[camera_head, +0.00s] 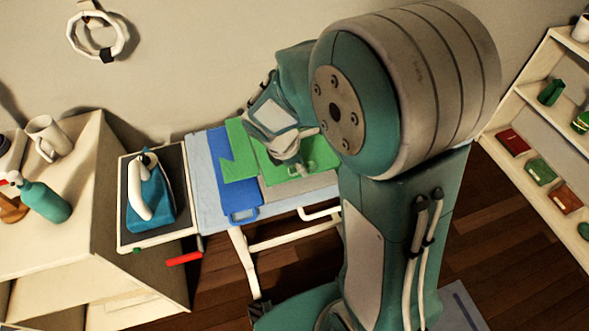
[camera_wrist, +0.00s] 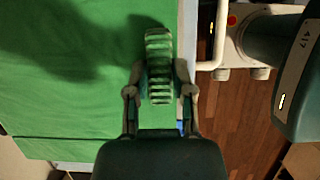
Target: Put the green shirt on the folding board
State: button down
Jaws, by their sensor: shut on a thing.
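The green shirt (camera_head: 238,163) lies spread over the folding board, whose blue panel (camera_head: 241,205) and grey panel (camera_head: 315,184) show along the front. My gripper (camera_head: 299,170) is over the shirt's right part, at its front edge. In the wrist view the green cloth (camera_wrist: 70,85) fills the left side, with a shadow across it. My gripper (camera_wrist: 158,65) is shut on the shirt near its edge there; the pinched cloth itself is mostly hidden by the fingers. My arm hides part of the shirt and board in the head view.
The folding board rests on a pale blue ironing board (camera_head: 203,180) with white legs. A blue iron (camera_head: 150,195) stands on its left end tray. A side table (camera_head: 75,215) with a mug and spray bottle is at left; a shelf (camera_head: 535,150) stands at right.

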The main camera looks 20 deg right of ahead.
aim_at(297, 181)
jog(key=shift+w+a+f, duration=0.1)
jog(key=shift+w+f, duration=0.25)
jog(key=shift+f, duration=0.1)
jog(key=shift+w+a+f, duration=0.1)
jog(key=shift+a+f, duration=0.05)
jog(key=shift+f, duration=0.7)
jog(key=shift+a+f, duration=0.15)
jog(key=shift+f, duration=0.65)
jog(key=shift+d+f, duration=0.1)
jog(key=shift+c, duration=2.4)
grip_release()
